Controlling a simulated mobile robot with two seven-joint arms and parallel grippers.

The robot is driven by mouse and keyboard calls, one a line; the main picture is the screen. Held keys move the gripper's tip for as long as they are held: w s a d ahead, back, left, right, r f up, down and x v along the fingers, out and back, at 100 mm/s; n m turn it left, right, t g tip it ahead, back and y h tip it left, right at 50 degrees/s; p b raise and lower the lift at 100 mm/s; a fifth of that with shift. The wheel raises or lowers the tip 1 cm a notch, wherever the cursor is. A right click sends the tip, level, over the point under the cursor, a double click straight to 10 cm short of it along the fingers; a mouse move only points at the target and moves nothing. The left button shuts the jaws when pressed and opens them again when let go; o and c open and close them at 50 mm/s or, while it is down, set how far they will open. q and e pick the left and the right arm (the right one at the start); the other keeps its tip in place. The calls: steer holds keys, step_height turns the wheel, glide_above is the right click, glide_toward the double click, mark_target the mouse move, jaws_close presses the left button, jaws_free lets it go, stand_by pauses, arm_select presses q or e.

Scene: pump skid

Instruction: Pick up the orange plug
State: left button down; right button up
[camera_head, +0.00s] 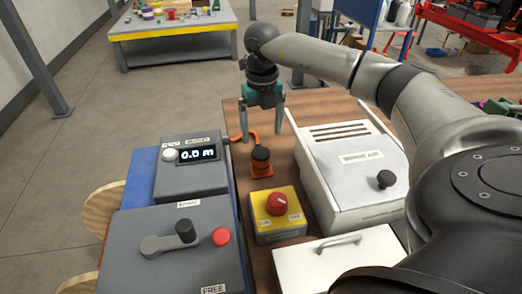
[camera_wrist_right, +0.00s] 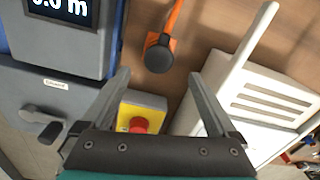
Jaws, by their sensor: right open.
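The orange plug (camera_head: 262,172) stands upright on the brown wooden table, with a black round top and an orange cable curving away behind it. In the right wrist view its black top (camera_wrist_right: 158,57) lies just beyond the fingertips, roughly centred between them. My right gripper (camera_head: 261,135) is open and empty, pointing down above and slightly behind the plug in the head view. Neither finger appears to touch the plug. My left gripper is not in view.
A yellow box with a red knob (camera_head: 276,214) stands in front of the plug. A white slotted machine (camera_head: 350,150) is to the right. A grey display box (camera_head: 188,180) and a grey lever box (camera_head: 175,245) are left. A white lidded box (camera_head: 337,265) is nearest.

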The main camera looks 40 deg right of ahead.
mark_target(261, 151)
steer(key=shift+f, duration=0.8)
step_height(261, 151, down, 5)
steer(key=shift+w+a+f+b, duration=0.1)
steer(key=shift+f+b, duration=0.05)
steer(key=shift+b, duration=0.7)
steer(key=shift+c, duration=1.3)
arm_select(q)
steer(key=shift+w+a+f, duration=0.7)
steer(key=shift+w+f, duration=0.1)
arm_select(e)
jaws_close()
